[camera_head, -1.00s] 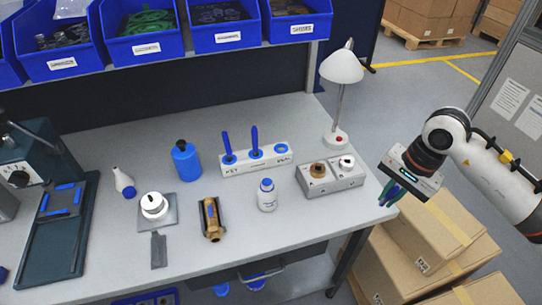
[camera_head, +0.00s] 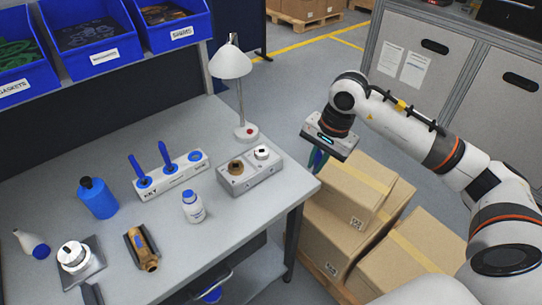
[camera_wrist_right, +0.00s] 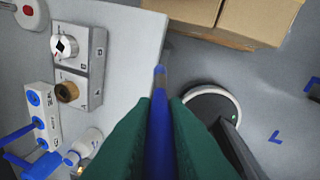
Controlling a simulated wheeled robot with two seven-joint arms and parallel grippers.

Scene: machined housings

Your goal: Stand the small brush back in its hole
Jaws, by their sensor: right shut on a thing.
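My right gripper (camera_head: 318,160) hangs just off the right edge of the table. The white brush block (camera_head: 172,177) stands on the table, left of the gripper. Two blue brushes (camera_head: 139,170) (camera_head: 164,156) stand in its left and middle holes. Its right, blue-rimmed hole (camera_head: 195,156) looks empty; it also shows in the right wrist view (camera_wrist_right: 35,97). My left gripper is not in view.
A grey fixture block (camera_head: 250,175) with a brass and a white knob sits between the brush block and the gripper. A lamp (camera_head: 232,65) stands behind it. A white bottle (camera_head: 193,207) stands in front. Cardboard boxes (camera_head: 350,200) are below the gripper.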

